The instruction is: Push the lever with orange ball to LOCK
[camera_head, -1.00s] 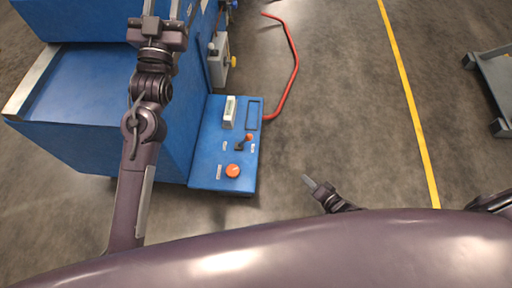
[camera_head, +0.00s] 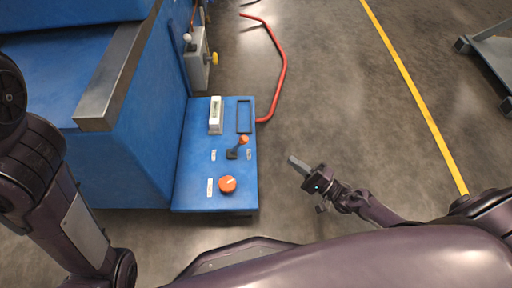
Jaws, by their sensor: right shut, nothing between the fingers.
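The lever with the orange ball (camera_head: 243,140) stands on the blue control panel (camera_head: 190,195). Its dark base (camera_head: 232,154) sits between two small white labels, too small to read. The lever leans to the right and away from me, with the ball nearer the right label (camera_head: 249,154). My right gripper (camera_head: 295,163) is shut and empty over the floor to the right of the panel. It points up and left toward the lever and is apart from it. My left arm shows at the left edge; its gripper is out of view.
A large orange knob (camera_head: 227,184) sits on the panel nearer me, and a white display box (camera_head: 215,116) farther back. A red bent rail (camera_head: 283,70) rises behind the panel's right side. The blue machine (camera_head: 125,155) stands left.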

